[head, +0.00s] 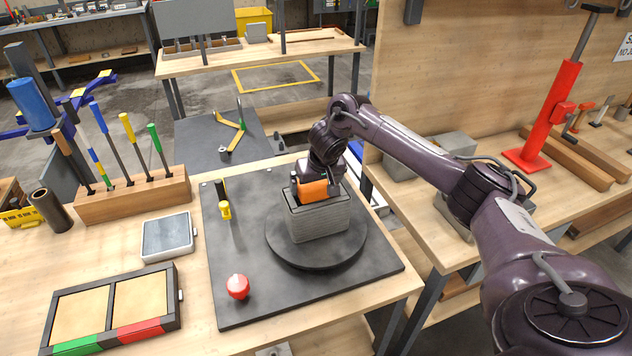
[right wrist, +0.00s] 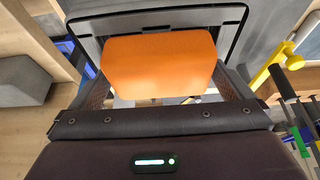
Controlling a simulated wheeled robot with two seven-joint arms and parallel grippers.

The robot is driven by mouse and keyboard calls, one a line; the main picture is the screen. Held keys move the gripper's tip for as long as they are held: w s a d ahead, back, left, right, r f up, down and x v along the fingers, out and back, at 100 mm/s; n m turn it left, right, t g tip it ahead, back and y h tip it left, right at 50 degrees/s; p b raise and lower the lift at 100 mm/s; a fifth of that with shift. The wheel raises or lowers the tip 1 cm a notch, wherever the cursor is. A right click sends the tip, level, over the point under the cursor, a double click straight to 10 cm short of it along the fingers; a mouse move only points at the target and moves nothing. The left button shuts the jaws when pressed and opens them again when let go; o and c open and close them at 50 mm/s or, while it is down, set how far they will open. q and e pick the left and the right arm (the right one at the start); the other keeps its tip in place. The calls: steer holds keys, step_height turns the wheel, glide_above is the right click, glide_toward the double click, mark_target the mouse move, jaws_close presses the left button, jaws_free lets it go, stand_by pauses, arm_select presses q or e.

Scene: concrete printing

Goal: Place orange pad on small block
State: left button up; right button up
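The orange pad (head: 313,191) is between the fingers of my right gripper (head: 316,184), which reaches down from above at the turntable. In the right wrist view the orange pad (right wrist: 160,66) spans the gap, with a finger against each side. The grey layered block (head: 319,220) stands on the round dark turntable (head: 277,250), directly below the pad. The pad's lower part is at the block's top rim; I cannot tell whether it touches. In the right wrist view a grey rim (right wrist: 240,18) shows beyond the pad. My left gripper is out of view.
A red knob (head: 238,287) and a yellow-tipped tool (head: 225,210) are on the dark mat (head: 228,262). A wooden tool rack (head: 135,196), a grey-topped box (head: 168,236) and a two-panel tray (head: 172,304) are left. A red press (head: 545,120) stands on the right bench.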

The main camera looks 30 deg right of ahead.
mark_target(318, 185)
steer(key=shift+r, duration=0.2)
steer(key=v, duration=0.4)
steer(key=shift+w+r, duration=0.1)
steer(key=shift+r, duration=0.2)
steer(key=p+v, duration=0.4)
steer(key=v, duration=0.3)
steer(key=shift+s+r, duration=0.2)
steer(key=shift+s, duration=0.1)
steer(key=shift+a, duration=0.1)
